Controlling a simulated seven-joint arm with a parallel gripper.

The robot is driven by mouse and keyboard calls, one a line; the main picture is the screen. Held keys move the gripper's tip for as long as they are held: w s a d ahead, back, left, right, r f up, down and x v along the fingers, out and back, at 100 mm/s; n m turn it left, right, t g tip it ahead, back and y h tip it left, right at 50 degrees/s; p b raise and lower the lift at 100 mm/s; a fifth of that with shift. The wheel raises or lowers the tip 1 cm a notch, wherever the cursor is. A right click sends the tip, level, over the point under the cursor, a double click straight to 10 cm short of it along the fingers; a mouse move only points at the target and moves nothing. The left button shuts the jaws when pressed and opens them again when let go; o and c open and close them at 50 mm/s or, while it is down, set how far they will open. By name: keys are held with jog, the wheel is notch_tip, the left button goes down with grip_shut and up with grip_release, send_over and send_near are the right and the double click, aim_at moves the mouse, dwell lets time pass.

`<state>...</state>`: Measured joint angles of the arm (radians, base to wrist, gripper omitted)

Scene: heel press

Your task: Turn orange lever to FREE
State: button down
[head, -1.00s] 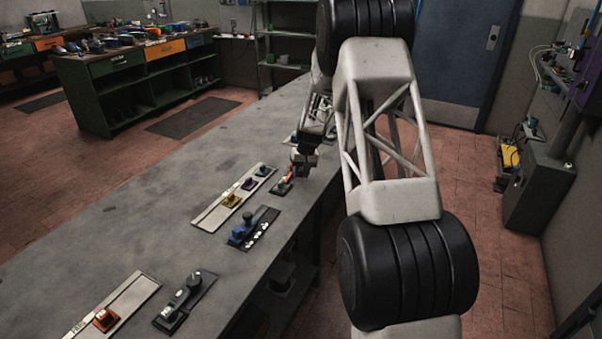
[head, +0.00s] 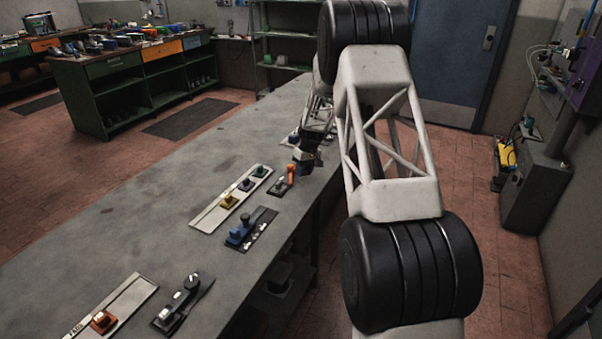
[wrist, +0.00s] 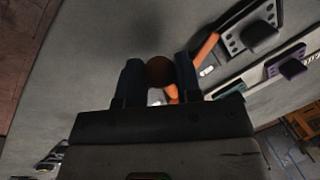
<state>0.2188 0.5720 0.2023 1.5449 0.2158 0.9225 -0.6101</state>
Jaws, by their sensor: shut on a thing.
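The orange lever (head: 291,171) is on a small dark plate (head: 279,188) near the bench's right edge, and its arm stands up from the plate in the head view. My gripper (head: 303,164) is at the lever, just right of it. In the wrist view, my gripper (wrist: 158,76) has its two dark fingers closed around a round, shaded brown-orange end (wrist: 159,71), which appears to be the lever's knob. Orange parts also show beside and below the right finger. FREE lettering is not readable on the lever's plate.
A pale plate with a yellow lever (head: 229,201) and purple and teal ones lies left of my gripper. A blue lever (head: 240,231) is nearer. Another orange lever (head: 103,321) and a black-grey lever (head: 178,302) are at the front. The bench's left side (head: 130,220) is clear.

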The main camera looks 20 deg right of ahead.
jog(key=n, duration=0.1)
jog(key=w+d+n, duration=0.1)
jog(key=n, duration=0.1)
jog(key=shift+d, duration=0.3)
jog(key=n, duration=0.1)
jog(key=w+d+n, duration=0.1)
jog(key=shift+w+d+n+g+h, duration=0.1)
jog(key=shift+w+n+g+h, duration=0.2)
jog(key=shift+g, duration=0.1)
jog(key=w+n, duration=0.1)
jog(key=w+d+n, duration=0.1)
jog(key=n, duration=0.1)
jog(key=shift+n+g+h, duration=0.3)
jog(key=shift+w+d+n, duration=0.15)
jog(key=shift+w+n, duration=0.7)
jog(key=shift+n, duration=0.65)
jog(key=c, duration=0.8)
grip_release()
jog(key=shift+r, duration=0.15)
